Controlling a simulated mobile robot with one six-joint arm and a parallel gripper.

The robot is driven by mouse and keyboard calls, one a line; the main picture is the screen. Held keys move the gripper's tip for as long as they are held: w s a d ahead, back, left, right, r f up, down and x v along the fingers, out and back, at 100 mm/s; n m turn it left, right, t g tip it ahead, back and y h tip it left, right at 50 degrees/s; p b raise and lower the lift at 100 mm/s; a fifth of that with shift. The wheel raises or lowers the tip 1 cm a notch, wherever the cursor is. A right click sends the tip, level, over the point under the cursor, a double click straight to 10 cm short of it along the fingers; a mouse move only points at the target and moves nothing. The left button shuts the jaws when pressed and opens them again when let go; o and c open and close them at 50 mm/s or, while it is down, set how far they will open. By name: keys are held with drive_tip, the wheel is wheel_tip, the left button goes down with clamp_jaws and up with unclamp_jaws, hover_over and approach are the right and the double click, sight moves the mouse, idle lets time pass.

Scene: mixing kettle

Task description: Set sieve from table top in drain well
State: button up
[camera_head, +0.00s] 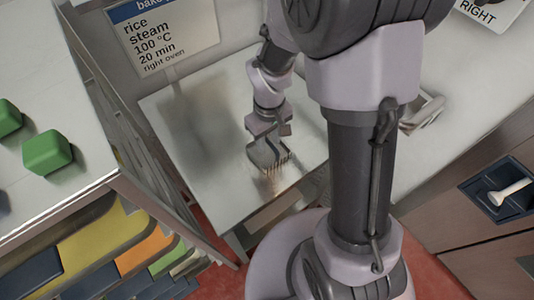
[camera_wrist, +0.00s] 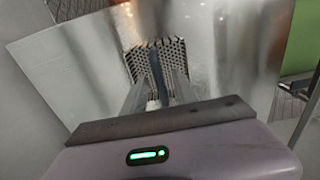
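The sieve (camera_head: 280,167) is a grey perforated piece at the front part of the metal table top (camera_head: 205,110). In the wrist view the sieve (camera_wrist: 140,64) shows as a block of dark holes with a dark upright bar in its middle. My gripper (camera_head: 267,140) points down right at the sieve. In the wrist view my gripper's fingers (camera_wrist: 158,80) stand apart on either side of the bar. I cannot tell whether they press on it, or whether the sieve touches the table. I cannot make out the drain well in either view.
A label sign (camera_head: 165,35) stands behind the table. Green blocks (camera_head: 47,152) lie on a pale counter (camera_head: 65,95) at left, above coloured bins (camera_head: 145,250). At right a dark blue recess (camera_head: 505,205) holds a white handle. The table around the sieve is clear.

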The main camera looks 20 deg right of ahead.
sight(268, 141)
drive_tip(key=shift+r, duration=0.1)
drive_tip(key=shift+c, duration=0.4)
clamp_jaws()
wheel_tip(268, 141, up, 5)
drive_tip(key=p, duration=0.4)
drive_tip(key=shift+r, duration=0.1)
drive_tip(key=shift+w, duration=0.1)
